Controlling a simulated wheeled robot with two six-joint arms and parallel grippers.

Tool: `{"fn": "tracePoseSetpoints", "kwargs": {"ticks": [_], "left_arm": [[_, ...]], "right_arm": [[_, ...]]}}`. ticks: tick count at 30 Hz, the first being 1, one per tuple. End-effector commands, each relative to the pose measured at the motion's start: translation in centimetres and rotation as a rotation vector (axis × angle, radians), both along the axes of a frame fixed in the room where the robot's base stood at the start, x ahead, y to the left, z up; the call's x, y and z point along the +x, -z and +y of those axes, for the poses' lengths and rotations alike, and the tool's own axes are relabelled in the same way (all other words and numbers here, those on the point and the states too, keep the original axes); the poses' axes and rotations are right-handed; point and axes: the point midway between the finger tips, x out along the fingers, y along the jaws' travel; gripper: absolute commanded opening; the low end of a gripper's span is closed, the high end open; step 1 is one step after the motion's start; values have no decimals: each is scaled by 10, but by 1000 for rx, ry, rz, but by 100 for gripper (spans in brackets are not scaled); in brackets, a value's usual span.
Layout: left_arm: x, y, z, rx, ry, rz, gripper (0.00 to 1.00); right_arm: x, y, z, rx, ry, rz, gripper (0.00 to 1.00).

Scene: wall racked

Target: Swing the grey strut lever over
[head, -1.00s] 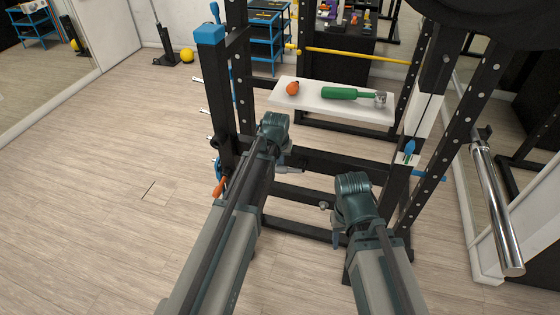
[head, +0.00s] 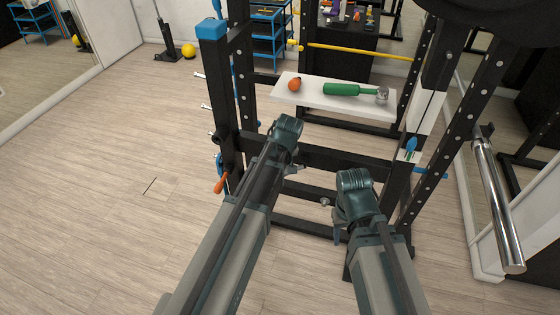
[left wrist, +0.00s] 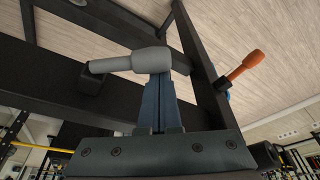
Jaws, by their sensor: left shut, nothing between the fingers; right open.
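The grey strut lever (left wrist: 132,63) shows in the left wrist view as a thick rounded grip with a thinner end pointing left, lying across the picture by the black rack beams. My left gripper (left wrist: 157,86) is shut and empty, its dark fingertips right at the grip's thick part; they look in contact, but I cannot be sure. In the head view, my left gripper (head: 291,166) is at the rack's lower crossbeam, and its fingers and the lever are hard to make out there. My right gripper (head: 337,228) is open and empty, low in front of the rack; its fingers are mostly hidden.
An orange handle (head: 221,182) hangs at the rack's left upright and also shows in the left wrist view (left wrist: 247,65). A white shelf (head: 310,100) holds an orange object and a green-handled tool. Black uprights flank both arms.

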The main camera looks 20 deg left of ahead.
Motion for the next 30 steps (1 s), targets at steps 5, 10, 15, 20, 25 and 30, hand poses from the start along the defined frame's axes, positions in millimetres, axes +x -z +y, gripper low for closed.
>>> {"fn": "tracePoseSetpoints", "kwargs": {"ticks": [5,10,15,20,25,30], "left_arm": [[-11,0,-7,0,-165,0,0],[-20,0,-14,1,-326,1,0],[-27,0,-21,0,-475,0,0],[-34,0,-27,0,-540,0,0],[-37,0,-33,0,-539,-1,0],[-39,0,-37,0,-538,-1,0]], "right_arm": [[0,0,0,0,0,0,50],[0,0,0,0,0,0,50],[0,0,0,0,0,0,50],[0,0,0,0,0,0,50],[0,0,0,0,0,0,50],[0,0,0,0,0,0,50]]}}
